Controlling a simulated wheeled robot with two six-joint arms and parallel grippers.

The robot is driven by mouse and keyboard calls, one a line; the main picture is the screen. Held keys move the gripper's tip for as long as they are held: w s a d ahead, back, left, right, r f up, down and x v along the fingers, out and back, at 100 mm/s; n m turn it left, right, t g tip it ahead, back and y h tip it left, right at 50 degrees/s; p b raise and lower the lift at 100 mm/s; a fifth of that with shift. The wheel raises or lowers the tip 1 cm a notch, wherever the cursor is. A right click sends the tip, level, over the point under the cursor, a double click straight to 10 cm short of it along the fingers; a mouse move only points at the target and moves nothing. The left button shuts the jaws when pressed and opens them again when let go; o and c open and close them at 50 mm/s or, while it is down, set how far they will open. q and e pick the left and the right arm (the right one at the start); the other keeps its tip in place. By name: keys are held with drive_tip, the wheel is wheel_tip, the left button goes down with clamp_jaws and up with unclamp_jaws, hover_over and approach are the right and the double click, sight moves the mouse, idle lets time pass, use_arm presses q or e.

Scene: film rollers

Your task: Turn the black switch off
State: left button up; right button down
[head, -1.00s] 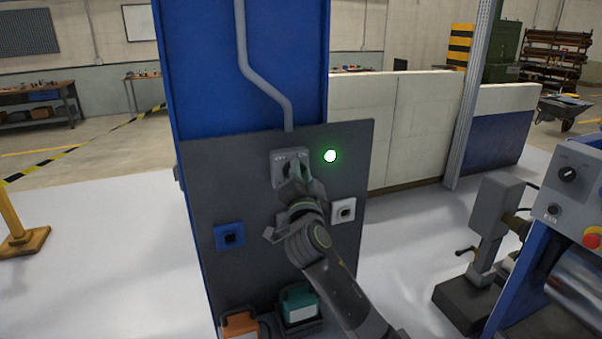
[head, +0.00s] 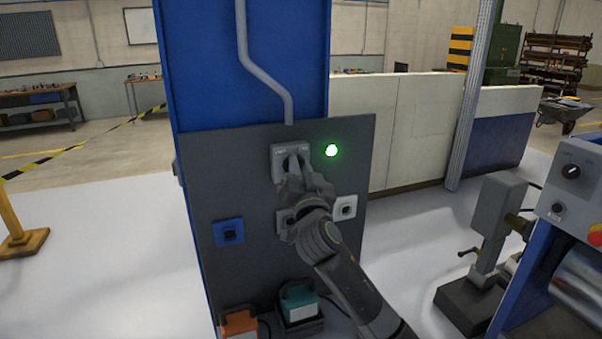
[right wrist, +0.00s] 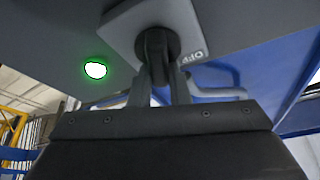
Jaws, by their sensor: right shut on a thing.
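A green lamp (head: 331,150) to the right of the switch is lit. My left gripper is not in view.
Below the switch are a blue socket (head: 229,232) and a white socket (head: 346,207). An orange plug (head: 239,324) and a teal plug (head: 299,303) are at the panel's foot. A machine with a control box (head: 572,185) stands at the right.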

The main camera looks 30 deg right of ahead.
drive_tip(key=n+y+p, duration=0.3)
drive_tip(key=n, duration=0.3)
drive_tip(key=n+y+p, duration=0.3)
drive_tip(key=n, duration=0.3)
drive_tip(key=a+n+t+y+p, duration=0.1)
drive_tip(key=n+y+p, duration=0.2)
drive_tip(key=n, duration=0.3)
drive_tip(key=shift+w+a+r, duration=0.1)
drive_tip(key=shift+w+r, duration=0.05)
drive_tip(key=shift+r, duration=0.05)
drive_tip(key=shift+f+n+y+p, duration=0.25)
drive_tip(key=shift+n+y+p, duration=0.15)
drive_tip(key=shift+n+p, duration=0.65)
drive_tip(key=c, duration=1.4)
unclamp_jaws()
drive_tip(key=shift+o, duration=0.2)
drive_tip(key=shift+f, duration=0.15)
